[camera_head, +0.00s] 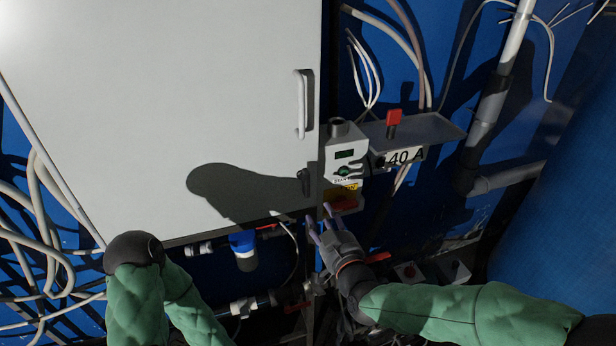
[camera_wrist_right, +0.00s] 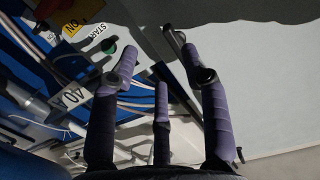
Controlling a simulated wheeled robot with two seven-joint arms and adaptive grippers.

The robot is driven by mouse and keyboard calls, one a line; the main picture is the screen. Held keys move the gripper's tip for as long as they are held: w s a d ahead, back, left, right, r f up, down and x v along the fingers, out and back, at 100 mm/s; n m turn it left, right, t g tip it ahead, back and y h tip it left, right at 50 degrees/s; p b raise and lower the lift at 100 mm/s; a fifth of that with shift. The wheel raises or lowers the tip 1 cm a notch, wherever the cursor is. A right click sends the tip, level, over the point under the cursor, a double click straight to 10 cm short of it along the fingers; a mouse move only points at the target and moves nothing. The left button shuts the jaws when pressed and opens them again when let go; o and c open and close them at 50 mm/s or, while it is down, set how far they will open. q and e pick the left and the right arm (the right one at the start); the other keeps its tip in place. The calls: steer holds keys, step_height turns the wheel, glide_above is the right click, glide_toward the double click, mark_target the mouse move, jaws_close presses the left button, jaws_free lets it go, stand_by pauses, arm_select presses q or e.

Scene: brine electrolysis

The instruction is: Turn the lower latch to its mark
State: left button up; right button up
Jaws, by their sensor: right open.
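The lower latch (camera_head: 304,181) is a small dark handle on the white cabinet door (camera_head: 150,110), near the door's lower right corner. In the right wrist view a dark elongated piece (camera_wrist_right: 172,37), which looks like this latch, shows just beyond my right fingertips. My right gripper (camera_head: 320,222) is open and empty, below the latch, with its purple fingers pointing up. The fingers also show spread in the wrist view (camera_wrist_right: 158,62). I cannot make out the latch's mark. My left arm shows at lower left, but its gripper is not in view.
A control box (camera_head: 344,160) with a green knob stands right of the door edge. A shelf (camera_head: 428,128) bears a red switch (camera_head: 393,119) and a "40 A" label. The door's pale handle (camera_head: 300,104) is above the latch. Pipes and a blue filter (camera_head: 244,250) lie below.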

mark_target(308, 183)
steer(key=shift+t, duration=0.4)
steer(key=w+a+r, duration=0.1)
steer(key=w, duration=0.2)
steer(key=w+a+r, duration=0.1)
steer(key=w, duration=0.2)
steer(key=w+a+r, duration=0.1)
steer(key=w, duration=0.3)
steer(key=shift+a, duration=0.35)
steer(key=shift+r, duration=0.1)
jaws_close()
